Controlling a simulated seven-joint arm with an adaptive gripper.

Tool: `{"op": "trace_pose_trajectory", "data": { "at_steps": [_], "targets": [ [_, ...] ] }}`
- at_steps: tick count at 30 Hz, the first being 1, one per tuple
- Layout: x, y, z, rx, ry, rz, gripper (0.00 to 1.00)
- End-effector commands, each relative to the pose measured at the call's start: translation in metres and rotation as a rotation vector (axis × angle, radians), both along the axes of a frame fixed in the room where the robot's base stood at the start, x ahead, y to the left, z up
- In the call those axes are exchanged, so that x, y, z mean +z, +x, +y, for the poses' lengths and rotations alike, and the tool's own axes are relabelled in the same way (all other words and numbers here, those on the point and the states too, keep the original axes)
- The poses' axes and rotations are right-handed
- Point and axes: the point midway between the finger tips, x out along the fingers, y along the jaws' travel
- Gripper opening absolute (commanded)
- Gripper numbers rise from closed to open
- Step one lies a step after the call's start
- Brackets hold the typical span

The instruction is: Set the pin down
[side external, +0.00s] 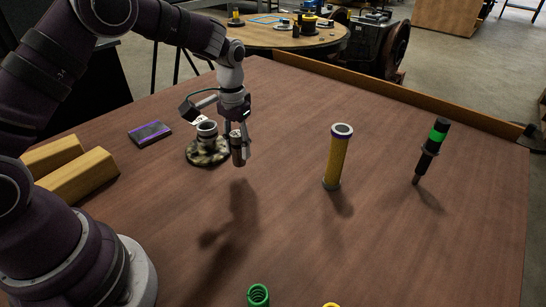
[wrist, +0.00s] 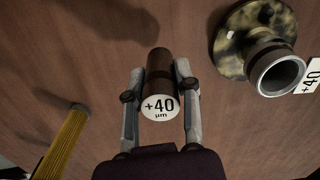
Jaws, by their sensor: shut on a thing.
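My gripper (side external: 238,138) is shut on a brown, cylindrical pin (side external: 238,155) and holds it upright. In the wrist view the pin (wrist: 159,64) sits between both fingers of my gripper (wrist: 160,100), with a white "+40 µm" label on its near end. The pin appears to be held above the brown table (side external: 300,235), as the shadow lies apart from it. A mottled round base with a grey hollow cylinder on it (side external: 208,152) stands just left of the pin; in the wrist view this stand (wrist: 238,50) is at the upper right, beside a "40" tag.
A yellow column (side external: 338,160) and a black tool with a green band (side external: 430,150) stand to the right. Wooden blocks (side external: 80,178) and a dark, purple-edged box (side external: 150,132) lie left. A green spring (side external: 258,295) is at the front. The middle table is clear.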

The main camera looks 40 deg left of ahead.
Motion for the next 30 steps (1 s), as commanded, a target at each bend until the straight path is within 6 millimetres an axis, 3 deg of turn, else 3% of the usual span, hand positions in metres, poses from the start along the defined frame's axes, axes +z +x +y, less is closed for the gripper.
{"op": "trace_pose_trajectory", "data": {
  "at_steps": [3,9,19,20,21,26,30],
  "targets": [
    [-0.001,0.009,0.001,0.000,0.000,-0.002,0.00],
    [-0.035,0.008,0.001,0.000,0.000,0.001,0.00],
    [-0.038,0.008,0.001,0.000,0.000,-0.001,0.00],
    [-0.039,0.008,0.001,0.000,0.000,-0.001,0.31],
    [-0.038,0.008,0.001,0.000,0.000,-0.001,0.36],
    [-0.038,0.008,0.001,0.000,0.000,-0.002,0.56],
    [-0.038,0.008,0.001,0.000,0.000,-0.002,0.56]
  ]
}}
